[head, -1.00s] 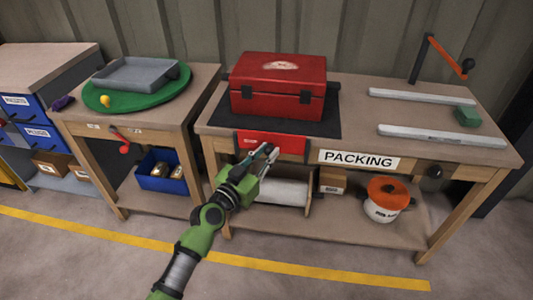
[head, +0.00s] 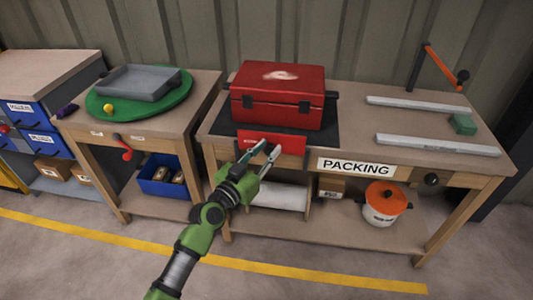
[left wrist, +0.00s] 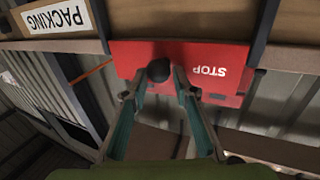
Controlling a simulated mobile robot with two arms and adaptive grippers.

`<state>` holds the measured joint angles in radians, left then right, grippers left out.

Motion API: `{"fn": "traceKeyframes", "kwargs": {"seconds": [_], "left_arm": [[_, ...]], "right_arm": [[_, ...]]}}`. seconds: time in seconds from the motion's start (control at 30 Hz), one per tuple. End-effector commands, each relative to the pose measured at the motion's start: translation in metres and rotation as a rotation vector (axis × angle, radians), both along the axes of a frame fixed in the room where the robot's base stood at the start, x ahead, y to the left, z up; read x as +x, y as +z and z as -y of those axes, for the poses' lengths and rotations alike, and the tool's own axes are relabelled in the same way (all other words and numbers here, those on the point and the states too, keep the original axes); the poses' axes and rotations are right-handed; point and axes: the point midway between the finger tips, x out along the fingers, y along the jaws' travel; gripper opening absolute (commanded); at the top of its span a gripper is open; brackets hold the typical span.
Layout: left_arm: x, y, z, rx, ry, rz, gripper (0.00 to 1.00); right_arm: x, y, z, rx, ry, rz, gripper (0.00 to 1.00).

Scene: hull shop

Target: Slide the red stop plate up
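The red stop plate (head: 285,146) hangs at the front edge of the packing bench, below the red toolbox. In the left wrist view the plate (left wrist: 205,58) appears with its STOP lettering upside down and a dark round knob (left wrist: 158,70) on it. My left gripper (head: 269,147) is in front of the plate. In the left wrist view its two fingers (left wrist: 157,84) are apart, with the knob between or just beyond their tips. I cannot tell whether they touch it. My right gripper is not in view.
The red toolbox (head: 278,95) stands on a dark mat (head: 325,140) on the bench (head: 350,120). A PACKING sign (head: 356,167) is right of the plate. A white roll (head: 278,195) and an orange-lidded pot (head: 385,205) are below. Another table (head: 200,95) stands at left.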

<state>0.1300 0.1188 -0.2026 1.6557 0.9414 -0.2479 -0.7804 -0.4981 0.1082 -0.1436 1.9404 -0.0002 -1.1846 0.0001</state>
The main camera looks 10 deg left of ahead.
Motion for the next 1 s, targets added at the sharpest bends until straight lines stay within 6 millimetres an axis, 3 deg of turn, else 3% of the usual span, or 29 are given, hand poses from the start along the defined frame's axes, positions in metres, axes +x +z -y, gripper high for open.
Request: {"fn": "traceKeyframes", "kwargs": {"seconds": [0.37,0.8,1.0], "left_arm": [[-0.006,-0.006,-0.002,0.004,-0.001,-0.01,0.27],[-0.081,-0.006,-0.033,0.007,-0.002,-0.009,0.27],[-0.105,-0.004,-0.043,0.004,-0.001,-0.006,0.27]], "right_arm": [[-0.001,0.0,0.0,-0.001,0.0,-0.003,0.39],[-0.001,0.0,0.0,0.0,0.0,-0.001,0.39],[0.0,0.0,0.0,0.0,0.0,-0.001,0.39]]}}
